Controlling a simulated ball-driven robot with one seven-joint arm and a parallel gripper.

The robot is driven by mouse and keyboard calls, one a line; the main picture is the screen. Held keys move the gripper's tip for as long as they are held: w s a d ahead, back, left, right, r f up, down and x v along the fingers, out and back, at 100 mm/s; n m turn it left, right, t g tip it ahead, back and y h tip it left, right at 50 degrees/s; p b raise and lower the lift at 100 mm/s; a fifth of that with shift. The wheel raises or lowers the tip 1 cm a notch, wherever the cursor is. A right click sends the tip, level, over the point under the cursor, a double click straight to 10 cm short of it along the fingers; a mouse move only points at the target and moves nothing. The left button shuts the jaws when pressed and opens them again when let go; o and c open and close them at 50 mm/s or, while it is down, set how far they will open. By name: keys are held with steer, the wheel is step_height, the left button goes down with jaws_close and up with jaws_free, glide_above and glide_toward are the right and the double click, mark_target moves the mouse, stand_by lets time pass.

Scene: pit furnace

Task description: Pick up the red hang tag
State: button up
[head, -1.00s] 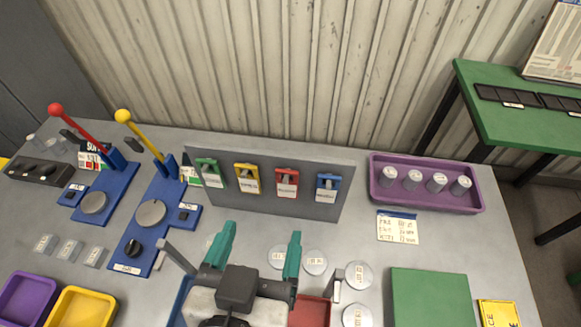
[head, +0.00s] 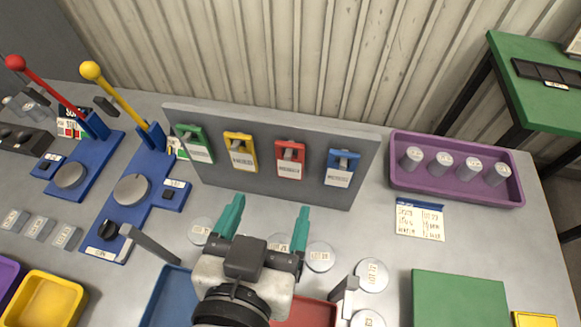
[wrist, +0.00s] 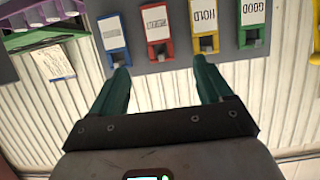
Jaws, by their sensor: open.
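The red hang tag (head: 290,159) hangs on the upright grey board (head: 270,188), third from the left between the yellow tag (head: 241,152) and the blue tag (head: 341,168). It has a white label, too small to read. My gripper (head: 267,228) is open and empty, in front of the board and below the tags in the head view. In the wrist view, which is upside down, the red tag (wrist: 157,28) lies ahead between the teal fingertips (wrist: 160,75), apart from them. The yellow tag (wrist: 204,28) is near the right fingertip and the blue tag (wrist: 113,38) near the left.
A green tag (head: 193,142) hangs at the board's left end. Blue lever presses (head: 130,205) stand left. A purple tray (head: 455,195) with several grey cylinders is at right. Blue (head: 172,296) and red (head: 312,312) trays and round discs (head: 372,275) lie near my gripper.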

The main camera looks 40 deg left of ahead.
steer(key=p+x, duration=0.1)
steer(key=x, duration=1)
steer(key=shift+p, duration=0.3)
steer(key=c, duration=1.1)
steer(key=shift+r, duration=0.15)
steer(key=s+d+b, duration=0.1)
steer(key=s+d, duration=0.2)
steer(key=s, duration=0.2)
steer(key=s+d+b, duration=0.1)
steer(key=s+d, duration=0.2)
steer(key=s, duration=0.2)
steer(key=s+d+r+b, duration=0.1)
steer(key=s+d, duration=0.2)
steer(key=s, duration=0.2)
steer(key=shift+s+d+r, duration=0.15)
steer(key=shift+s+d, duration=0.05)
steer(key=shift+d, duration=0.1)
